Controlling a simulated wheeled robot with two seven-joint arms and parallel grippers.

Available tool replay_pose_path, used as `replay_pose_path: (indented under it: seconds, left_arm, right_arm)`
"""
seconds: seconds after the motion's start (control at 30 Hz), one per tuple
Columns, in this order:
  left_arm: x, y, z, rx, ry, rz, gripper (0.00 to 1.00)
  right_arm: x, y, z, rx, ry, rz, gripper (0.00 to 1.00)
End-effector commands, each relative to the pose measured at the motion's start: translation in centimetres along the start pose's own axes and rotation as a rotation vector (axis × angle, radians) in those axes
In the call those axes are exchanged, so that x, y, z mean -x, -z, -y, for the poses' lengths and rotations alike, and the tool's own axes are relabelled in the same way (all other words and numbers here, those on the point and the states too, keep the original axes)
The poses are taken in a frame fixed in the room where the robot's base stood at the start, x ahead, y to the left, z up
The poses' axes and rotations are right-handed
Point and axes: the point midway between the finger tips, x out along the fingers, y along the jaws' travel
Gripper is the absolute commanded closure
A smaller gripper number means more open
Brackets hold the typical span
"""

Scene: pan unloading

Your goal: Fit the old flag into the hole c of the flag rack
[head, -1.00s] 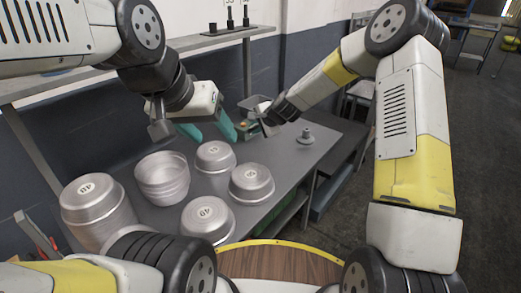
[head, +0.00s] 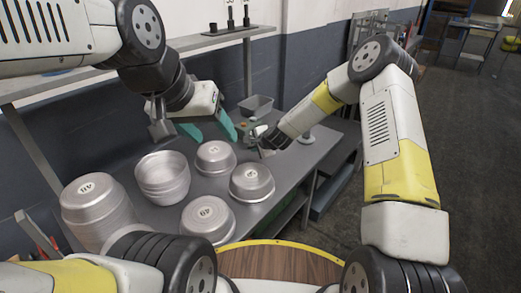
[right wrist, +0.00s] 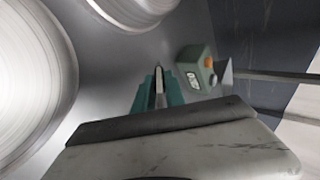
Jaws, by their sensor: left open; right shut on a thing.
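No flag can be told for sure in either view. Several short dark upright posts (head: 230,18) stand on the back shelf in the head view; I cannot tell whether they are the flag rack. My left gripper (head: 209,130) is open and empty, its teal fingers spread above the back of the table. My right gripper (head: 261,150) is low over the table, right of the pans. In the right wrist view its teal fingers (right wrist: 158,90) are shut on a thin pale thing, mostly hidden between them.
Upturned metal pans (head: 251,182) and a stack of pans (head: 162,178) cover the front of the grey table. A green box with an orange button (right wrist: 196,67) is near my right fingers. A grey bin (head: 257,106) stands behind. A small grey stand (head: 307,138) is at right.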

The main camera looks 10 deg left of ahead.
Motion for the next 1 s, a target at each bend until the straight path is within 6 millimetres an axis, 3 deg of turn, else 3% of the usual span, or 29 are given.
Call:
replay_pose_path:
  seconds: [0.43,0.47,0.53,0.83,1.0]
  left_arm:
    - [0.0,0.0,0.0,0.0,0.0,0.0,0.41]
    - [0.0,0.0,0.0,0.0,0.0,0.0,0.41]
    - [0.0,0.0,0.0,0.0,0.0,0.0,0.41]
    - [0.0,0.0,0.0,0.0,0.0,0.0,0.41]
    - [0.0,0.0,0.0,0.0,0.0,0.0,0.41]
  right_arm:
    - [-0.6,0.0,-0.7,0.001,0.002,-0.001,1.0]
    - [-0.6,0.0,-0.7,0.0,0.001,-0.001,0.83]
    - [-0.6,0.0,-0.7,0.0,0.001,-0.001,0.7]
    - [-0.5,0.0,-0.6,0.001,0.001,-0.001,0.7]
    - [1.0,0.1,-0.6,0.0,0.002,-0.001,0.7]
